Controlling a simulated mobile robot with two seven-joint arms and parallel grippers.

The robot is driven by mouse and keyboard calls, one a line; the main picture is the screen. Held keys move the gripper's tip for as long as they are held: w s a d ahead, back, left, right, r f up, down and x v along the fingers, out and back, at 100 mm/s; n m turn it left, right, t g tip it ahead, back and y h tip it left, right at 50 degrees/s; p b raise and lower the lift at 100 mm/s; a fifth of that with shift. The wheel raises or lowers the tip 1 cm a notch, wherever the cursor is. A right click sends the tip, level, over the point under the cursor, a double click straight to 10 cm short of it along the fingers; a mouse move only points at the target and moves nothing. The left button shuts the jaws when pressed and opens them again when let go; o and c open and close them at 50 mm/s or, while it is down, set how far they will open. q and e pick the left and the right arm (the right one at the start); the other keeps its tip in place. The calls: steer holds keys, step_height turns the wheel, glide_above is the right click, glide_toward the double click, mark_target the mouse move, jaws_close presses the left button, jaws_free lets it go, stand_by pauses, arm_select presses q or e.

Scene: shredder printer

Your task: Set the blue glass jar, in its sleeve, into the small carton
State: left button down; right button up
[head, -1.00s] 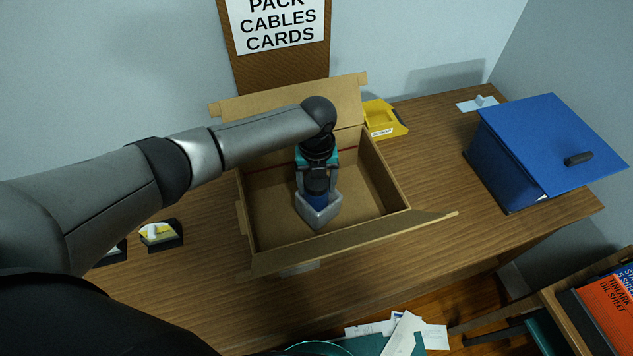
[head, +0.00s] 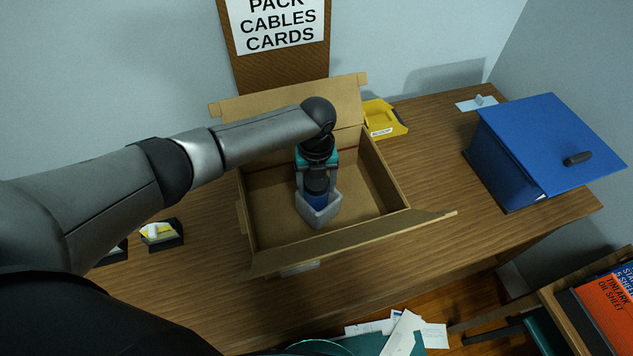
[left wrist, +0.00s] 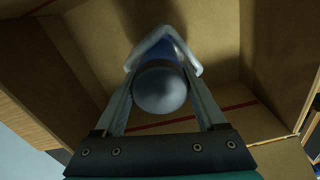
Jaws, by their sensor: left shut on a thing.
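The small carton (head: 384,172) stands open on the desk with its flaps spread. My left gripper (head: 317,193) reaches down into it from above and is shut on the blue glass jar (head: 317,200). The jar stands about upright in a pale grey sleeve (head: 318,215), over the carton's floor. I cannot tell whether the sleeve's base touches the floor. In the left wrist view the jar's round grey lid (left wrist: 160,88) faces me between the fingers, with the sleeve (left wrist: 163,42) beyond it. My right gripper is out of view.
A yellow bin (head: 383,118) stands behind the carton's right side. A blue lidded box (head: 510,160) is at the right end of the desk (head: 440,180). Small dark trays (head: 162,236) lie left of the carton. A wall sign (head: 279,25) hangs behind.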

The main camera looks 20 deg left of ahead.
arm_select(q)
steer(key=shift+f+b, duration=0.9)
steer(key=shift+f, duration=0.25)
jaws_free()
step_height(320, 180, up, 15)
steer(key=p, duration=0.2)
steer(key=shift+r+p, duration=0.2)
steer(key=shift+p, duration=0.15)
